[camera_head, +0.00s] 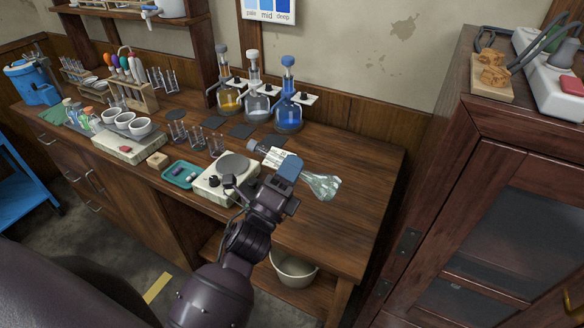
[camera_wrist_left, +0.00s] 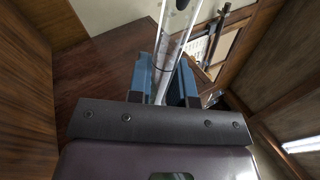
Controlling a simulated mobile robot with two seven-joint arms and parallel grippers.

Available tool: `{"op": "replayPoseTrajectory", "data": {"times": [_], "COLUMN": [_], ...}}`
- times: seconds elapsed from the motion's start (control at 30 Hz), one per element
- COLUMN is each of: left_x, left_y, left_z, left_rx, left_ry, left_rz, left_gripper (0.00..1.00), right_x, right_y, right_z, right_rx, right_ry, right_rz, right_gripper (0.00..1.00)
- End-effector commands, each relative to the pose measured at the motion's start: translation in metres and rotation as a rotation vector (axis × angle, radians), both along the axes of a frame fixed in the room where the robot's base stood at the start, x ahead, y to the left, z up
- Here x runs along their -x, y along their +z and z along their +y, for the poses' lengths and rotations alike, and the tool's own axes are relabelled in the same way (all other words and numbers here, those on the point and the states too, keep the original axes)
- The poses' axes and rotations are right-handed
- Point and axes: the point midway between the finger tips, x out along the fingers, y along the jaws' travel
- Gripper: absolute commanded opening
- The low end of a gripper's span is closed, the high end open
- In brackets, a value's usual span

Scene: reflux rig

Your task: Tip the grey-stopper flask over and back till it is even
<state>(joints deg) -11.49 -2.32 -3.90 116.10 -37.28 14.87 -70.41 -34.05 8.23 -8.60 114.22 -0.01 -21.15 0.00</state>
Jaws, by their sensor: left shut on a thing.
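The grey-stopper flask (camera_head: 322,186) is clear glass with a pale content that is hard to make out. It lies nearly on its side above the bench. Its grey stopper (camera_head: 253,146) points to the upper left and its bulb to the lower right, a little lower. My left gripper (camera_head: 286,168) is shut on the flask's neck. In the left wrist view the glass neck (camera_wrist_left: 172,50) runs between the blue fingers (camera_wrist_left: 165,80). Whether the content is even cannot be told. My right gripper is not in view.
Flasks with yellow (camera_head: 228,101), clear (camera_head: 257,106) and blue (camera_head: 289,117) contents stand at the back of the bench. A hotplate (camera_head: 213,186) and a teal tray (camera_head: 176,181) are left of my gripper. The bench's right end (camera_head: 350,220) is clear. A tall cabinet (camera_head: 490,190) stands right.

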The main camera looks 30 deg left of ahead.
Motion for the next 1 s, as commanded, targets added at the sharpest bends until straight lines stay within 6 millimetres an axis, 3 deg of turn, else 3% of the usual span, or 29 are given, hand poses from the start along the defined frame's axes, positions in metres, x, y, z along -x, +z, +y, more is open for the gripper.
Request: {"op": "replayPoseTrajectory", "data": {"times": [0.27,0.67,1.0], "left_x": [0.0,0.0,0.0], "left_y": [0.003,0.003,0.0], "left_z": [0.0,0.0,0.0], "left_rx": [-0.173,-0.59,-0.791], "left_ry": [-0.002,-0.003,-0.003], "left_rz": [-0.002,0.0,-0.003], "left_gripper": [0.0,0.0,0.0], "right_x": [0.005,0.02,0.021], "right_y": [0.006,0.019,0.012], "right_z": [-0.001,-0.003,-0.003], "right_rx": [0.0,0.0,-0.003], "right_ry": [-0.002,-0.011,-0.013], "right_rz": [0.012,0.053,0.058], "right_gripper": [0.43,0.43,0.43]}}
